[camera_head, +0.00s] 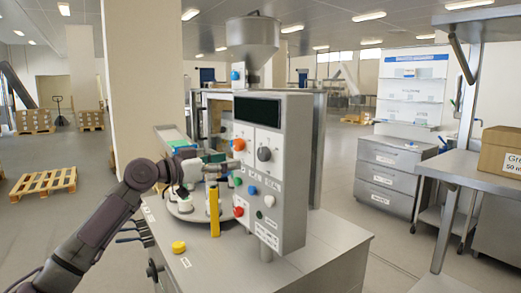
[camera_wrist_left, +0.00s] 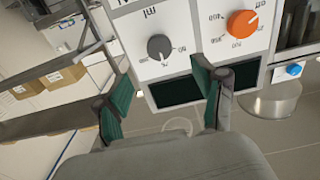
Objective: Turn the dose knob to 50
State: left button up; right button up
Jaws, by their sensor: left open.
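The dose knob is a dark grey knob (camera_head: 264,154) on the white front panel of the filling machine (camera_head: 290,185). It also shows in the left wrist view (camera_wrist_left: 160,47), upside down, beside an "ml" label; its small scale numbers are too blurred to read surely. My left gripper (camera_head: 228,168) is in front of the machine, to the left of the dose knob. In the left wrist view its two green-padded fingers (camera_wrist_left: 165,92) are spread and empty, with the knob beyond them, apart from both. My right gripper is not in view.
An orange knob (camera_head: 239,144) sits left of the dose knob. A dark display (camera_head: 257,111) is above, with coloured buttons below. A yellow post (camera_head: 214,210) and a yellow button (camera_head: 178,247) stand near my left arm. The right side of the worktop (camera_head: 325,255) is clear.

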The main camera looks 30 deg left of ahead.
aim_at(261, 156)
pick_arm(q)
jog(key=p+x, duration=0.4)
jog(key=x, duration=0.6)
jog(key=shift+r, duration=0.1)
jog(key=shift+w+d, duration=0.25)
jog(key=shift+w, duration=0.05)
jog(key=shift+c, duration=1.4)
jog(key=c, duration=0.8)
jog(key=shift+c, duration=0.2)
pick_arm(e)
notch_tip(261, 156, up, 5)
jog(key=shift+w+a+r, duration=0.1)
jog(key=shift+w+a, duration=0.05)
